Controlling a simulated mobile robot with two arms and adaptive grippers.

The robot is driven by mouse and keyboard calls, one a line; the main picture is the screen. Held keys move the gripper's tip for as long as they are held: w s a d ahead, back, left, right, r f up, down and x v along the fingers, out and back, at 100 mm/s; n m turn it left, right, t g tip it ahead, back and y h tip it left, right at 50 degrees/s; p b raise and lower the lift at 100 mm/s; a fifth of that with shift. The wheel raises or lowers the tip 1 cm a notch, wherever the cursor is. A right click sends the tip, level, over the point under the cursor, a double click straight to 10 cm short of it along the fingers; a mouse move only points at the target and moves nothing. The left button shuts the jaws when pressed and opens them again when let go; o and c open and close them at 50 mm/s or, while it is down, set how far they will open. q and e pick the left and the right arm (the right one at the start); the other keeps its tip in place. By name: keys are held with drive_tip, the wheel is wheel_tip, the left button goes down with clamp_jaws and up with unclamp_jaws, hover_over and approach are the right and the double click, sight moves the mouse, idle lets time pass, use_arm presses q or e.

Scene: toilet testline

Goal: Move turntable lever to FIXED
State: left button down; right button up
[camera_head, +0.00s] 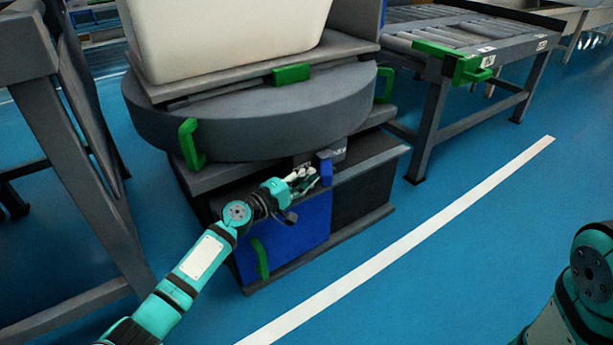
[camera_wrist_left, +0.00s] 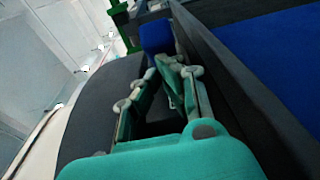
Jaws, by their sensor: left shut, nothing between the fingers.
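The round grey turntable (camera_head: 255,118) stands in the middle of the head view, with green handles on its rim and a large white bin on top. A small blue lever (camera_head: 325,168) sticks out below the turntable's front right edge. My left gripper (camera_head: 312,178) is shut and empty, its fingertips beside the blue lever on its left. In the left wrist view the blue lever (camera_wrist_left: 156,37) is just beyond the fingertips (camera_wrist_left: 172,62); whether they touch it I cannot tell. No FIXED label is readable. My right gripper is out of view; only part of that arm shows at lower right.
A blue panel (camera_head: 290,225) with a green handle (camera_head: 260,258) covers the base below my gripper. A roller conveyor (camera_head: 470,35) stands at the back right and a grey frame (camera_head: 85,130) at the left. The blue floor in front and to the right is clear.

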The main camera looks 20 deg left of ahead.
use_arm(q)
drive_tip(key=shift+d+r+y+p, duration=0.15)
drive_tip(key=shift+y+p, duration=0.15)
drive_tip(key=shift+p, duration=0.3)
drive_tip(key=shift+s+d+n+t, duration=0.1)
drive_tip(key=shift+n+t, duration=0.2)
drive_tip(key=shift+n, duration=0.1)
